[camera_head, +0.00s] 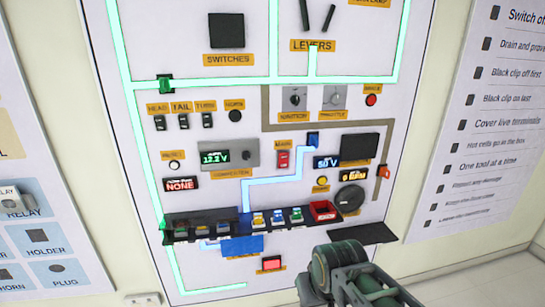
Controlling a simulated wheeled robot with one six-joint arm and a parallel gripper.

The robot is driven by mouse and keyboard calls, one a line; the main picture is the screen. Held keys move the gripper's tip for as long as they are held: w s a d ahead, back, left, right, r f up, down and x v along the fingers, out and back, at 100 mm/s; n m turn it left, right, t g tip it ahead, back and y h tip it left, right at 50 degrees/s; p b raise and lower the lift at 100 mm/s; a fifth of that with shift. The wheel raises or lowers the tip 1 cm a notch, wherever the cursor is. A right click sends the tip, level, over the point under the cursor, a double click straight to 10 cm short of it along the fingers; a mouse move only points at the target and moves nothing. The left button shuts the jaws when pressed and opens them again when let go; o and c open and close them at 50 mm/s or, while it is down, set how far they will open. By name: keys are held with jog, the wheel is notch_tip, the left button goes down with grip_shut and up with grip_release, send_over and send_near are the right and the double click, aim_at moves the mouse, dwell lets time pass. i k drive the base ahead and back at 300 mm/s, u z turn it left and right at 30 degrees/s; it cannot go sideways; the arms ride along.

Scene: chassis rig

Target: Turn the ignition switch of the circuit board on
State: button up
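The ignition switch (294,99) is a small dark rotary knob on a grey plate, in the upper middle of the upright circuit board (215,85). An orange IGNITION label sits just below it. The knob's pointer is too small to read its setting surely. Part of my arm, greenish-grey, shows at the bottom right of the middle, low in front of the board and well below the switch. My gripper's fingertips do not show. Nothing covers the switch.
A similar throttle knob (334,97) is just right of the ignition switch, with a red button (371,100) beyond. Levers (317,17) stick out above. A dark shelf (210,228) with small coloured parts and a red tray (323,210) juts out below. Posters flank the board.

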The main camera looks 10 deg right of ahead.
aim_at(295, 100)
jog(key=k, duration=0.6)
jog(key=u, duration=0.45)
jog(key=i, duration=1.35)
jog(key=u, duration=0.3)
